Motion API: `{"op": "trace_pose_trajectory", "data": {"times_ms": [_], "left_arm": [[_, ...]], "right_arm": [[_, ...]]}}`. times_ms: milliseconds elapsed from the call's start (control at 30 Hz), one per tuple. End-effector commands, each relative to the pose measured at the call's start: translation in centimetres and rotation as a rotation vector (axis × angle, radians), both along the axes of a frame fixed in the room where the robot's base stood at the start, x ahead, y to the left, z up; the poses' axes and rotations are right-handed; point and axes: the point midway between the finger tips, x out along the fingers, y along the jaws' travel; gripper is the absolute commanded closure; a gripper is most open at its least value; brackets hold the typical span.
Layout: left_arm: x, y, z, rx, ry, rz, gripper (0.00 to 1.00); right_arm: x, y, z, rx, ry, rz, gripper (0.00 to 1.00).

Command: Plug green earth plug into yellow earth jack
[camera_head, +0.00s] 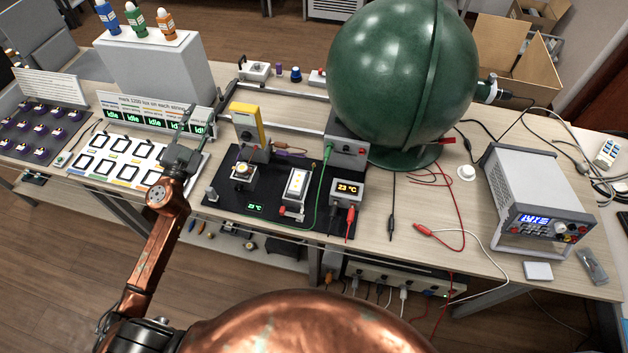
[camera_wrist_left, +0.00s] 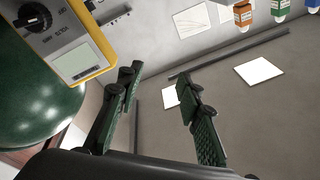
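A thin green cable (camera_head: 318,190) runs from a green plug-like end (camera_head: 327,152) at the front of a grey box (camera_head: 346,145) down across the black mat. Whether that end sits in a socket is too small to tell. I cannot make out a yellow earth jack with certainty. My left gripper (camera_head: 190,143) is above the table, left of the yellow meter (camera_head: 247,122) and apart from the green cable. In the left wrist view the left gripper (camera_wrist_left: 160,82) has its fingers spread with nothing between them. My right gripper is not in view.
A large green sphere (camera_head: 400,70) stands behind the grey box. A power supply (camera_head: 540,200) stands at the right, with red leads nearby. The black mat (camera_head: 225,200) carries small devices. A white block (camera_head: 155,75) holds bottles. The table front between mat and supply is partly clear.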

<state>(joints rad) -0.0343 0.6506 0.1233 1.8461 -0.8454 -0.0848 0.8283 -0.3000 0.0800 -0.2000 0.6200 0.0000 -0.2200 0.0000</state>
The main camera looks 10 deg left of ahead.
Motion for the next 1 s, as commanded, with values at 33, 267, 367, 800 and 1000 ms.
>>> {"op": "trace_pose_trajectory", "data": {"times_ms": [33,267,367,800,1000], "left_arm": [[0.0,-2.5,-2.1,-0.051,0.017,-0.011,0.67],[-0.6,-13.0,-9.8,-0.266,0.109,-0.006,0.67],[-1.2,-18.1,-12.1,-0.36,0.152,-0.006,0.67],[-4.7,-35.7,-13.2,-0.657,0.297,-0.03,0.67],[-4.5,-37.2,-13.0,-0.68,0.312,-0.035,0.67]], "right_arm": [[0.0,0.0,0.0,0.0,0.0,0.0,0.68],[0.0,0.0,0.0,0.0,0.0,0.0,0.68],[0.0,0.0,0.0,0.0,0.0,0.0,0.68],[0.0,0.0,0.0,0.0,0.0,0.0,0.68],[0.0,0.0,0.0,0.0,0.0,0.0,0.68]]}}
